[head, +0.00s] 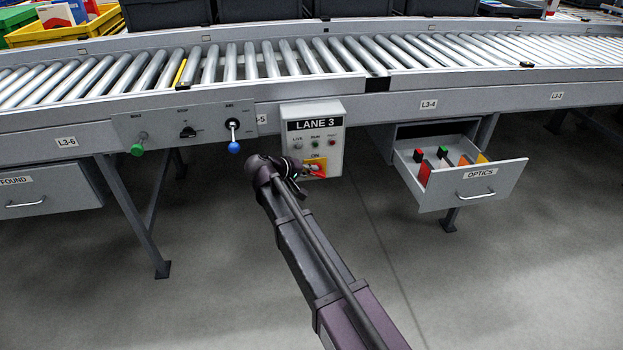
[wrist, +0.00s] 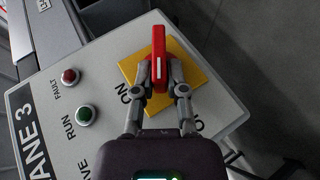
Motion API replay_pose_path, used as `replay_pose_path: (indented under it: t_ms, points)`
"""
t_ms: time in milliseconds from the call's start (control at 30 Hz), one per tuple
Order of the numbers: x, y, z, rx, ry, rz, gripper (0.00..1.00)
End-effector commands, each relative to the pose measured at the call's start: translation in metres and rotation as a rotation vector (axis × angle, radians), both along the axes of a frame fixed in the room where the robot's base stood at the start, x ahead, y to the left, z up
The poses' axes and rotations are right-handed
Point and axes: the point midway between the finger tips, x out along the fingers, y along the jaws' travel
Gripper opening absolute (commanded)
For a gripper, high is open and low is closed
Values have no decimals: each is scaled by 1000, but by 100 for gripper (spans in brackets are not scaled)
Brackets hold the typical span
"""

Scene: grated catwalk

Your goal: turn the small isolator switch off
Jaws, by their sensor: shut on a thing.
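The isolator switch is a red handle (wrist: 158,52) on a yellow plate (wrist: 192,76), on the front of the grey LANE 3 box (wrist: 45,115). In the head view the box (head: 336,140) hangs at the conveyor's front rail, and the red handle (head: 316,172) shows low on it. My gripper (wrist: 160,78) is shut on the red handle, one finger on each side, in the wrist view. ON lettering shows beside the plate. In the head view my gripper (head: 304,172) partly covers the plate and handle.
Left of the box, a panel carries a green knob (head: 138,149), a black selector (head: 187,132) and a blue-tipped lever (head: 234,146). An open OPTICS drawer (head: 465,196) juts out at right. Red and green lamps sit on the box. The floor below is clear.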

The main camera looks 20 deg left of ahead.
Motion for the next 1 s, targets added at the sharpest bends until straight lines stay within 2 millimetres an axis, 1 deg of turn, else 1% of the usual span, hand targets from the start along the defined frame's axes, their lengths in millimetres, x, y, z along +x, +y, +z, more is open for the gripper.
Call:
replay_pose_path:
  t_ms: [33,300,700,1000]
  points:
    - [-1,0,-9,-27,-14,-2,0]
    - [-2,2,-13,-191,-114,-3,0]
    - [-2,2,-15,-394,-237,-2,0]
    - [-2,2,-13,-464,-281,-3,0]
